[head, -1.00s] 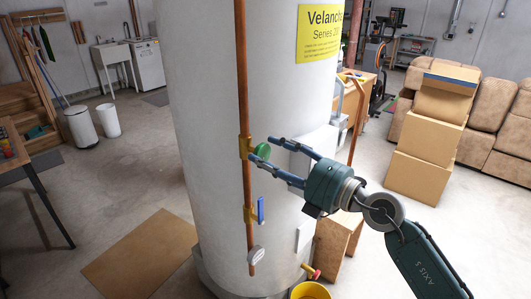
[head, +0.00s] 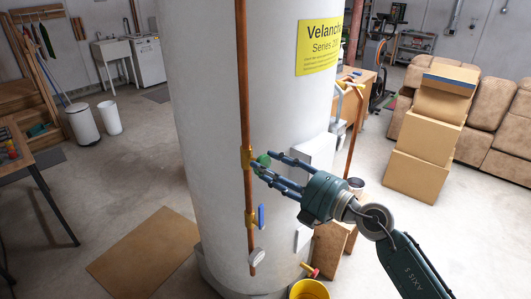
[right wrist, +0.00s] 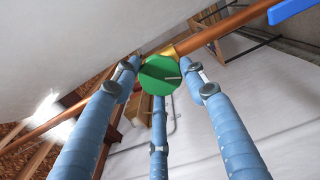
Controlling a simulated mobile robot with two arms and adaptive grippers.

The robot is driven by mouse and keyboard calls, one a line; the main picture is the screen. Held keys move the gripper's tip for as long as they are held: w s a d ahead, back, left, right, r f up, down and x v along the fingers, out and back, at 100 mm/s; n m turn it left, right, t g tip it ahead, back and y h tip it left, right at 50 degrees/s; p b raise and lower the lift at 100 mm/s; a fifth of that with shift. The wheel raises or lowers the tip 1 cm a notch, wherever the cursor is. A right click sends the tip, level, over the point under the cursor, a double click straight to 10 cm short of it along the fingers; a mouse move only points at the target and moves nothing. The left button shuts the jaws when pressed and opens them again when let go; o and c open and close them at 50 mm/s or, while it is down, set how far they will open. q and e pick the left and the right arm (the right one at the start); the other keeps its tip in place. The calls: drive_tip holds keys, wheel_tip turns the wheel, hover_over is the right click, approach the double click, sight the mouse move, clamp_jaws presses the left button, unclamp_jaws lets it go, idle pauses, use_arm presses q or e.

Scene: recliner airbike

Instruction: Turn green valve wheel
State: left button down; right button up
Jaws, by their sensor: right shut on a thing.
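The green valve wheel (head: 264,159) sits on a brass fitting (head: 246,158) on the vertical copper pipe (head: 243,90), in front of the white tank. My right gripper (head: 264,163) reaches it from the right, its blue fingers partly hiding the wheel. In the right wrist view the green wheel (right wrist: 160,75) lies between the fingertips of the three fingers (right wrist: 161,84), which are shut on its rim. My left gripper is in neither view.
A blue lever valve (head: 261,216) and a gauge (head: 256,256) sit lower on the pipe. A yellow bucket (head: 309,290) stands at the tank's foot. Stacked cardboard boxes (head: 421,137) stand at the right. Open floor lies between them.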

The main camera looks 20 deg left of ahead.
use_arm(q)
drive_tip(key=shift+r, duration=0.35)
use_arm(e)
drive_tip(key=shift+f+m, duration=0.1)
drive_tip(key=shift+m, duration=0.2)
drive_tip(key=m+p, duration=0.1)
drive_tip(key=p, duration=0.2)
drive_tip(key=shift+r+m+p, duration=0.35)
drive_tip(key=shift+r+m, duration=0.05)
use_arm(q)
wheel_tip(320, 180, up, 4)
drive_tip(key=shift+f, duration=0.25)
use_arm(e)
drive_tip(key=shift+f+m, duration=0.4)
drive_tip(key=shift+m, duration=0.3)
